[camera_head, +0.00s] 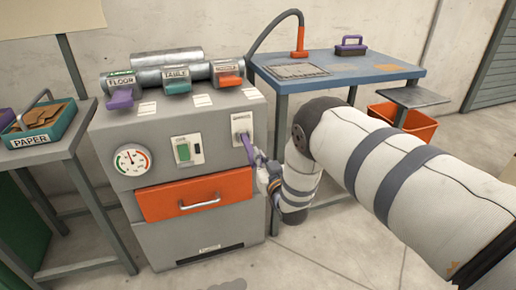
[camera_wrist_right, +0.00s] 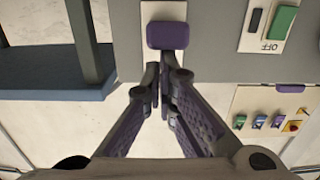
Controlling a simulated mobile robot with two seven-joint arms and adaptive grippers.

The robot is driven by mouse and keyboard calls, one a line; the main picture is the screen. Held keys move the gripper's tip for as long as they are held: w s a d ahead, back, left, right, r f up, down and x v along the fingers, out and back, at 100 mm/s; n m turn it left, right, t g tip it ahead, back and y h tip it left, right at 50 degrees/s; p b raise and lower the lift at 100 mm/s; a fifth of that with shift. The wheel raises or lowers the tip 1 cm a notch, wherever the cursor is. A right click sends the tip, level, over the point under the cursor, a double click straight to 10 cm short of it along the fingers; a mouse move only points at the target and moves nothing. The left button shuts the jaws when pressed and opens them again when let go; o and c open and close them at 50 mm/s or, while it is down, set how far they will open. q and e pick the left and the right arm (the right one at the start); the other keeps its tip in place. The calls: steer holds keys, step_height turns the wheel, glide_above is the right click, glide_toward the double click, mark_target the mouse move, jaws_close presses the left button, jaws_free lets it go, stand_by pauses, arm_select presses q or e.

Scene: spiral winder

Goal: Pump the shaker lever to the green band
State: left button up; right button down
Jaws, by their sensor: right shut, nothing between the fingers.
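The purple shaker lever (camera_head: 246,146) sticks out from a slotted white plate at the right of the grey machine's front. In the right wrist view its purple end (camera_wrist_right: 168,36) lies just beyond my fingertips. My right gripper (camera_head: 262,172) is shut and empty, close beside the lever in the head view; the wrist view shows its fingers (camera_wrist_right: 163,85) together. I cannot tell whether they touch the lever. The round white gauge (camera_head: 132,160) is on the machine's front left; its needle and coloured bands are too small to read surely. My left gripper is out of view.
An orange drawer (camera_head: 194,194) with a pale handle sits below the gauge. A switch panel (camera_head: 187,150) is between gauge and lever. A blue-topped table (camera_head: 345,68) stands behind right, a paper tray (camera_head: 45,128) at left.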

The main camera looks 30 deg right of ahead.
arm_select(q)
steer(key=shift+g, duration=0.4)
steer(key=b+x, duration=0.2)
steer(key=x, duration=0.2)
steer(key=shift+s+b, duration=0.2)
steer(key=shift+b, duration=0.2)
arm_select(e)
steer(key=shift+t, duration=0.8)
step_height(320, 180, down, 4)
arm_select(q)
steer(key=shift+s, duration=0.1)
arm_select(e)
steer(key=shift+f, duration=0.15)
